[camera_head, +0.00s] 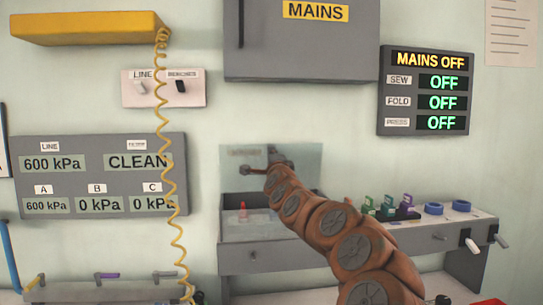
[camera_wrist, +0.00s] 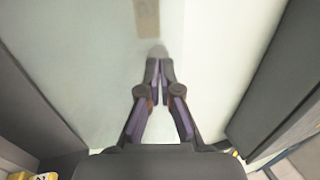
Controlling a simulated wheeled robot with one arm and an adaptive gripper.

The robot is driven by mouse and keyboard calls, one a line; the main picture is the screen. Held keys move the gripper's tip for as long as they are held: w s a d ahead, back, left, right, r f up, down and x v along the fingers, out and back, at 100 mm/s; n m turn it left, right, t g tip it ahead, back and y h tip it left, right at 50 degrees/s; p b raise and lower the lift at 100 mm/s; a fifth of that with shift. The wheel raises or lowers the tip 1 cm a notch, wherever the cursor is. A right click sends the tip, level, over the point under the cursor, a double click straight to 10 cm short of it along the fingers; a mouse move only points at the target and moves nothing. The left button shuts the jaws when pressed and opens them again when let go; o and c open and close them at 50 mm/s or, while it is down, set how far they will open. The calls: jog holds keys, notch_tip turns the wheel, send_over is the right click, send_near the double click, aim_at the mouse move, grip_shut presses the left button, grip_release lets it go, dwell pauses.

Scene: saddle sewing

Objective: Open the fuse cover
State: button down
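The fuse cover appears to be the see-through pane (camera_head: 309,160) standing upright above a grey open-topped box (camera_head: 252,257) on the wall. A small label sits at its top left. In the wrist view a pale surface (camera_wrist: 108,60) with a tan label (camera_wrist: 147,18) fills the middle, probably this cover. My gripper (camera_wrist: 160,68) has its fingertips almost together, just at a small grey knob-like spot (camera_wrist: 158,48). I cannot tell whether the tips pinch it. In the head view my gripper (camera_head: 278,160) is in front of the pane, partly hidden by my arm.
A red-tipped item (camera_head: 243,212) stands in the box. Coloured fuse-like pieces (camera_head: 388,205) and blue rings (camera_head: 434,208) sit on the ledge to the right. The MAINS cabinet (camera_head: 300,55) hangs above; the status panel (camera_head: 425,92) reads MAINS OFF. A coiled yellow hose (camera_head: 159,115) hangs left.

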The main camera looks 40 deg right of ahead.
jog(key=r+b+v, duration=0.1)
jog(key=b+v, duration=0.2)
jog(key=v, duration=1)
jog(key=shift+s+a, duration=0.3)
jog(key=shift+s, duration=0.15)
jog(key=shift+a, duration=0.1)
